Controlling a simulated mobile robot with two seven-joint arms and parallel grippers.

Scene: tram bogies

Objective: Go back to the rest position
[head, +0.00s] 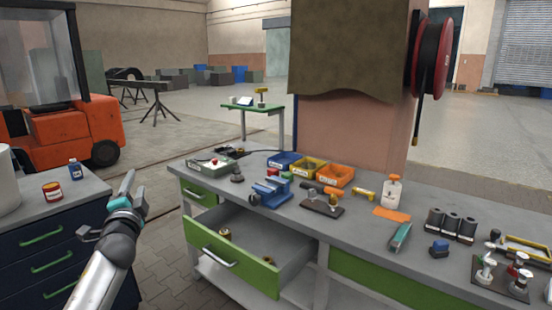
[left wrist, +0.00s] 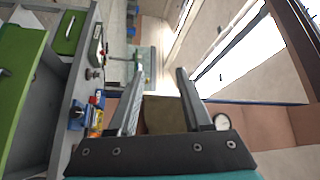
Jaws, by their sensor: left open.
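My left gripper (head: 129,182) is raised in the gap between the dark blue cabinet and the workbench, fingers pointing up. It is apart from both. In the left wrist view my left gripper (left wrist: 160,70) shows two separated fingers with nothing between them. My right gripper is in neither view.
The workbench (head: 340,235) carries a blue vise (head: 270,192), coloured bins, a spray bottle (head: 393,192) and dark cylinders. Its green-fronted drawer (head: 228,262) stands open with small brass-coloured parts inside. The blue cabinet (head: 45,250) is at left, an orange forklift (head: 60,135) behind.

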